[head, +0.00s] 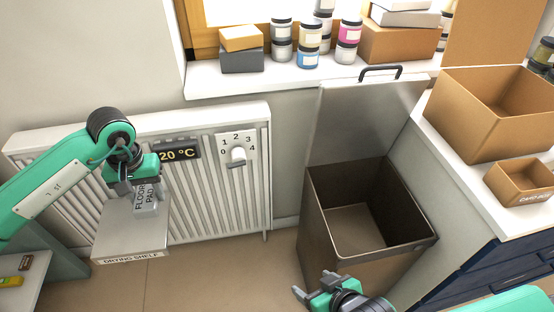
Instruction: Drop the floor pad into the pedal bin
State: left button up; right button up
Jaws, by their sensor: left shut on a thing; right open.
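The floor pad (150,201) is a grey piece with a "FLOOR PAD" label. I cannot tell whether the pad touches the shelf. The pedal bin (318,225) stands on the floor right of centre, a dark brown box with its inside in view and empty. Its grey lid (365,120) with a black handle stands raised at the back. My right gripper (316,290) is open and empty in front of the bin.
A white radiator (210,200) with a dial and a "20 °C" display is behind the shelf. Jars and boxes stand on the windowsill (215,82). A counter with cardboard boxes (465,115) flanks the bin on the right. Floor between shelf and bin is clear.

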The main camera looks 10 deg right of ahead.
aim_at(345, 238)
jog(key=l+z, duration=0.1)
jog(key=z, duration=0.25)
jog(key=l+z, duration=0.15)
jog(key=z, duration=0.15)
jog(key=i+z, duration=0.1)
jog(key=z, duration=0.25)
jog(key=i+l+z, duration=0.1)
jog(key=l, duration=0.3)
jog(key=i+l+z, duration=0.15)
jog(key=i+l, duration=0.1)
jog(key=l, duration=0.1)
